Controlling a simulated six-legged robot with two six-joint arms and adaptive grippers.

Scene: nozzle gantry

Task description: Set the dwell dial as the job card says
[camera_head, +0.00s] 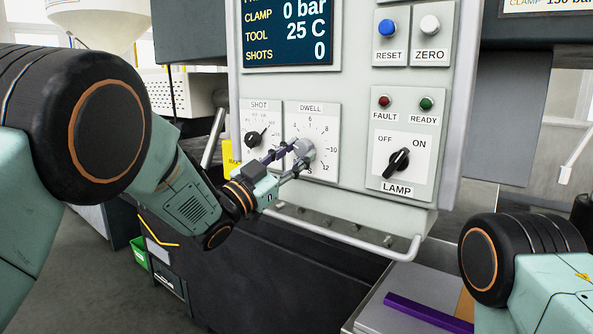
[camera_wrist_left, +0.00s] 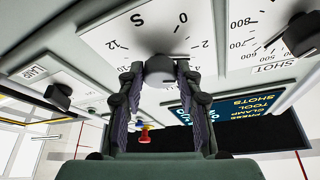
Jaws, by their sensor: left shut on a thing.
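The grey dwell dial knob (camera_head: 304,149) sits on the DWELL plate (camera_head: 325,115) of the upright panel. Numbers 6, 8, 10 and 12 read around it; its pointer cannot be made out. My left gripper (camera_head: 295,159) has its two fingers on either side of the knob and is shut on it. In the left wrist view the knob (camera_wrist_left: 160,68) lies between the fingertips (camera_wrist_left: 160,76). My right gripper is out of view; part of my right arm shows at the lower right.
The shot dial (camera_head: 253,138) is close left of the dwell plate. The lamp switch (camera_head: 397,161), reset button (camera_head: 387,28) and zero button (camera_head: 430,25) are to the right. A grey rail (camera_head: 340,242) runs below the panel. A purple bar (camera_head: 428,312) lies at the lower right.

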